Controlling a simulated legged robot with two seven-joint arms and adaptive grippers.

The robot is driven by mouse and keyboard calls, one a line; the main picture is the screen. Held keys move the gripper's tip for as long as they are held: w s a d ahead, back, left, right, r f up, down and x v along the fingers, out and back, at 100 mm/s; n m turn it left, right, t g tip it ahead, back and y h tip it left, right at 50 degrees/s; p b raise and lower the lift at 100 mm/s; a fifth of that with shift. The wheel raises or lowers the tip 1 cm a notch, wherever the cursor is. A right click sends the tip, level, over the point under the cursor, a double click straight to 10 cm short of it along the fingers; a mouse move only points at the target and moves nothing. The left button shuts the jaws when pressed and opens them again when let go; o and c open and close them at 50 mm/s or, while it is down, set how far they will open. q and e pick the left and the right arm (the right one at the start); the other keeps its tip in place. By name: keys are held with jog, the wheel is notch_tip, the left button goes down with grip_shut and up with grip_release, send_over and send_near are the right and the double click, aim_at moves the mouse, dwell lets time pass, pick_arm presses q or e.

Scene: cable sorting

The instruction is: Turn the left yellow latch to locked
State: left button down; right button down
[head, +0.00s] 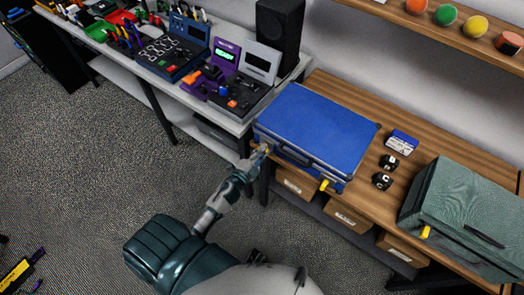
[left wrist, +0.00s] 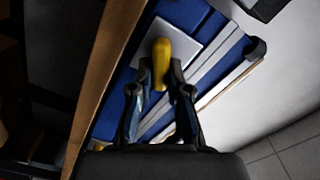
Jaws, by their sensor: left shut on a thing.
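The blue case (head: 318,125) lies closed on the wooden desk, its latch side facing me. My left gripper (head: 262,151) is at the left end of this front side, at the left yellow latch. In the left wrist view, the yellow latch (left wrist: 161,62) stands between the fingertips of the left gripper (left wrist: 161,92), which are shut on it. In the head view the gripper mostly hides this latch. The right yellow latch (head: 324,185) of the blue case is clear of the gripper. My right gripper does not show.
A green case (head: 465,205) with a yellow latch (head: 425,232) sits at the right of the wooden desk (head: 352,90). Small black blocks (head: 389,162) and a blue-white box (head: 402,141) lie between the cases. A grey bench (head: 140,68) with devices and tools stands left.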

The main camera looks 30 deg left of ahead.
pick_arm(q)
jog(key=m, duration=0.5)
jog(key=shift+d+f+b, duration=0.2)
jog(key=shift+f+b, duration=0.1)
jog(key=shift+f, duration=0.05)
jog(key=shift+f+m, duration=0.1)
jog(key=shift+m, duration=0.4)
jog(key=shift+s+f, duration=0.1)
jog(key=c, duration=1.1)
grip_release()
jog(key=shift+d, duration=0.1)
jog(key=shift+s+a, duration=0.15)
jog(key=shift+s, duration=1.85)
jog(key=shift+s+a, duration=0.15)
jog(key=shift+s, duration=1.8)
jog(key=shift+s+a, duration=0.15)
jog(key=shift+s, duration=1.85)
